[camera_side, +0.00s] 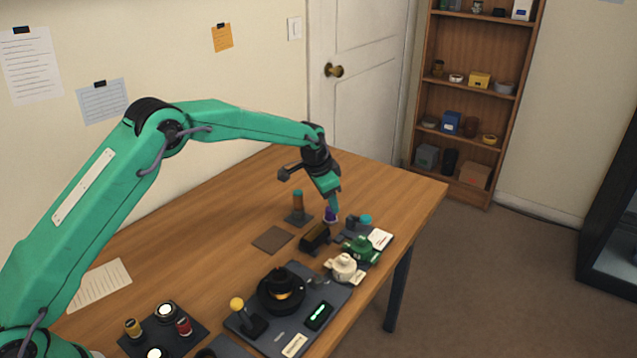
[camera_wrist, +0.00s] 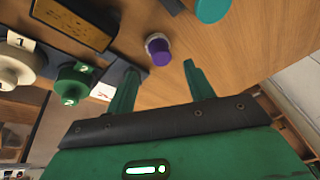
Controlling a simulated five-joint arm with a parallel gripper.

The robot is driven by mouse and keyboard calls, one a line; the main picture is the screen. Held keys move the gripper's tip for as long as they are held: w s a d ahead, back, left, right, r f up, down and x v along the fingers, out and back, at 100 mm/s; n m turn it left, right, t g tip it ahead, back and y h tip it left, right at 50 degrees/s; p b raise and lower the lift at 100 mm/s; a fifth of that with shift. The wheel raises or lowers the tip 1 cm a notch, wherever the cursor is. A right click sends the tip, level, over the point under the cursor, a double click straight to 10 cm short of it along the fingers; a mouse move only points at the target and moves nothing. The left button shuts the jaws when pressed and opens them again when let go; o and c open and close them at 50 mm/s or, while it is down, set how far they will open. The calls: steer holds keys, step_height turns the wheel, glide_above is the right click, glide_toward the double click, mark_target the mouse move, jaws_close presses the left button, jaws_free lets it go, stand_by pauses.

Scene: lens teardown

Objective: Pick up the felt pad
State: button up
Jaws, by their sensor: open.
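A flat dark-brown square (camera_side: 272,239) lies on the wooden table in the side view and looks like the felt pad. I cannot make it out with certainty in the wrist view. My gripper (camera_side: 334,204) is to the right of and beyond the square, pointing down, apart from it. In the wrist view my gripper (camera_wrist: 160,70) is open, its two green fingers spread with nothing held. A small purple-topped piece (camera_wrist: 159,50) stands just ahead of the gap between the fingertips; it also shows below my gripper in the side view (camera_side: 330,215).
A black block with a brown top (camera_wrist: 73,23) sits close by. A teal-topped piece (camera_side: 365,219), a green numbered part (camera_side: 361,249) and a white part (camera_side: 345,267) stand near the right edge. The far right table is clear.

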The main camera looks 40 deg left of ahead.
mark_target(330, 215)
steer(key=shift+x, duration=2.55)
steer(key=shift+a, duration=0.1)
steer(key=c, duration=1)
